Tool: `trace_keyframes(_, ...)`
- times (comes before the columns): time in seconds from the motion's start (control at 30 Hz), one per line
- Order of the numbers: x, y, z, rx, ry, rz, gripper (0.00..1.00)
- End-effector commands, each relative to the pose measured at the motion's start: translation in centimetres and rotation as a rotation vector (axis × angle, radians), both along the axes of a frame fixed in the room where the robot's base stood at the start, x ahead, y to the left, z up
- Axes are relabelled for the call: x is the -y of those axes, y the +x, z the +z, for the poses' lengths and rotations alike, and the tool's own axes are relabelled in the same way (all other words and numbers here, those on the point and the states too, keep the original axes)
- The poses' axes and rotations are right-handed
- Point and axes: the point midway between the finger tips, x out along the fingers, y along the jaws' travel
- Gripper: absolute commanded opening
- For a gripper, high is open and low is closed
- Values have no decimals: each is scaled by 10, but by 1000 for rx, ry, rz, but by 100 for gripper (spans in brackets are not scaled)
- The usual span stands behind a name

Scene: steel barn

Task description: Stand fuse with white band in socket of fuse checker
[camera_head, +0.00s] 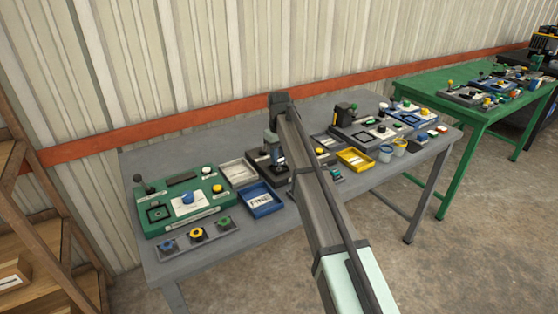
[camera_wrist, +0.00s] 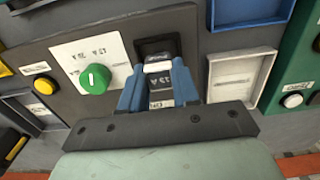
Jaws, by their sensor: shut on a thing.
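The fuse checker (camera_wrist: 62,38) is a dark panel with a white plate, a green knob (camera_wrist: 94,79) and a black square socket (camera_wrist: 157,44). In the wrist view my gripper (camera_wrist: 158,76) has its blue fingers shut on the fuse with white band (camera_wrist: 158,67), a dark piece with a pale label. The fuse's banded end lies at the socket's near edge in that view. I cannot tell whether any of it is inside the socket. In the head view my gripper (camera_head: 274,148) is over the checker, and my arm hides much of the checker.
A white tray (camera_wrist: 212,82) lies beside the checker, and a blue tray (camera_head: 281,208) with labelled pieces lies in front. A green device (camera_head: 150,222) with knobs stands at left. A yellow tray (camera_head: 369,165) and more devices crowd the grey table's right side (camera_head: 440,135).

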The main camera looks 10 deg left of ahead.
Motion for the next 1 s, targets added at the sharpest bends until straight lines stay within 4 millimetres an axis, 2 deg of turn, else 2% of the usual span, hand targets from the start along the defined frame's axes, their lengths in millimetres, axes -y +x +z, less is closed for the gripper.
trace_keyframes(0.13, 0, -1, -16, -2, -1, 0, 2)
trace_keyframes(0.53, 0, 0, -20, -1, -1, 0, 2)
trace_keyframes(0.57, 0, 0, -20, 0, 0, 0, 32)
trace_keyframes(0.8, 0, 0, -20, -1, -1, 0, 56)
trace_keyframes(1.0, 0, 0, -20, -1, -1, 0, 56)
